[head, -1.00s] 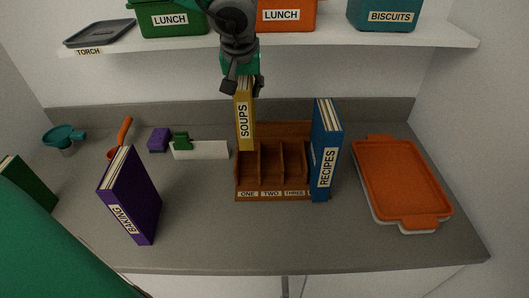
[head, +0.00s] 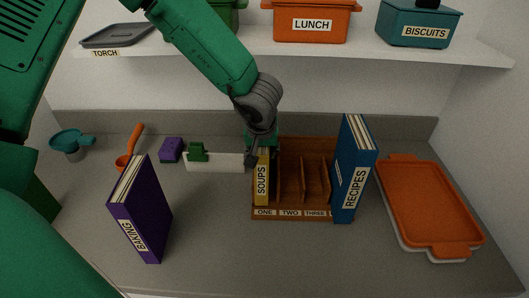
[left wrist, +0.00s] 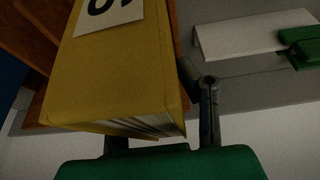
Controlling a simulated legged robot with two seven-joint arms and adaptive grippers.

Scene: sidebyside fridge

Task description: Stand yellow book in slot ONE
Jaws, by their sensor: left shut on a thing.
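The yellow book (head: 262,180), labelled SOUPS, stands upright in the leftmost compartment of the wooden rack, above the label ONE. The rack (head: 291,213) has slots labelled ONE, TWO and THREE; a further label is hidden by the blue book. My left gripper (head: 261,150) is shut on the top of the yellow book from above. The left wrist view shows the yellow book (left wrist: 115,75) close up between the fingers, with its page edges towards the palm. Whether its bottom touches the rack floor is hidden. My right gripper is not in view.
A blue RECIPES book (head: 352,170) stands at the rack's right end. A purple BAKING book (head: 140,215) stands at the left. An orange-lidded dish (head: 430,205) lies at the right. A shelf (head: 300,52) with bins hangs above.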

